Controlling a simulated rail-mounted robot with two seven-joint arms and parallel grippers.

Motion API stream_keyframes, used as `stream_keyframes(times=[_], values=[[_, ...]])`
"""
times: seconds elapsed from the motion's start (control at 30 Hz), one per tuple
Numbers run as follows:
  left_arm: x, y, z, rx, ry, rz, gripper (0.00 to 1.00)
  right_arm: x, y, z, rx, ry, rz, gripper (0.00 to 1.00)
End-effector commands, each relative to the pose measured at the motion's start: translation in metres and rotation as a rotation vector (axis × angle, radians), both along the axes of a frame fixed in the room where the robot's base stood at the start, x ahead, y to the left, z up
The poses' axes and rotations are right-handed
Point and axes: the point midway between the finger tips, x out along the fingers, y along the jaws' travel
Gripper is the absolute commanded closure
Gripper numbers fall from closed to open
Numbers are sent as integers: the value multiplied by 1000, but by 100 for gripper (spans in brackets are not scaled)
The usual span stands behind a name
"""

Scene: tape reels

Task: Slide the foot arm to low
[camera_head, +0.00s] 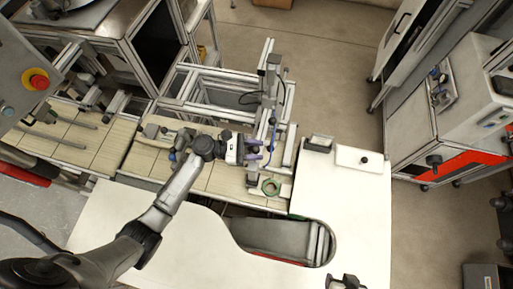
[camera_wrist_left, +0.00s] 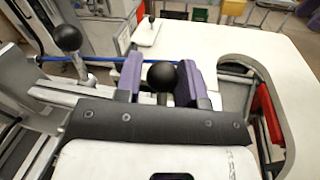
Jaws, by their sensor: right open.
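My left gripper (camera_head: 266,150) reaches over the metal frame of the machine in the head view. Its purple fingers (camera_wrist_left: 160,78) stand on either side of a black ball knob (camera_wrist_left: 162,76) in the left wrist view. I cannot tell whether they press on it. A second black ball knob (camera_wrist_left: 66,38) on a metal lever stands to the left, outside the fingers. I cannot tell which lever is the foot arm, and the stem below the nearer knob is mostly hidden. My right gripper (camera_head: 345,282) is open at the bottom edge of the head view, partly cut off.
A white plate with a black knob (camera_head: 360,160) lies on the white table (camera_head: 350,215), which has a curved cut-out. A blue rod (camera_wrist_left: 90,59) runs behind the fingers. The table's right part is mostly clear.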

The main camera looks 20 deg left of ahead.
Motion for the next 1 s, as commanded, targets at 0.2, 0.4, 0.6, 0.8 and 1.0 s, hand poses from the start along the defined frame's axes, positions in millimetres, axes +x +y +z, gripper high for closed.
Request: stream_keyframes(times=[0.2,0.4,0.6,0.8,1.0], values=[[-1,-2,2,-5,-1,-6,61,0,1,1,2,-1,-2,44],[-2,2,2,-5,-1,-6,61,0,1,-1,3,-1,-1,44],[-13,29,-1,-1,-1,-4,61,0,1,-10,3,-1,-1,44],[-27,68,-1,0,-2,-3,61,0,1,-21,3,-1,-1,44],[-39,100,0,-1,-2,-2,61,0,1,-30,3,-1,-1,44]])
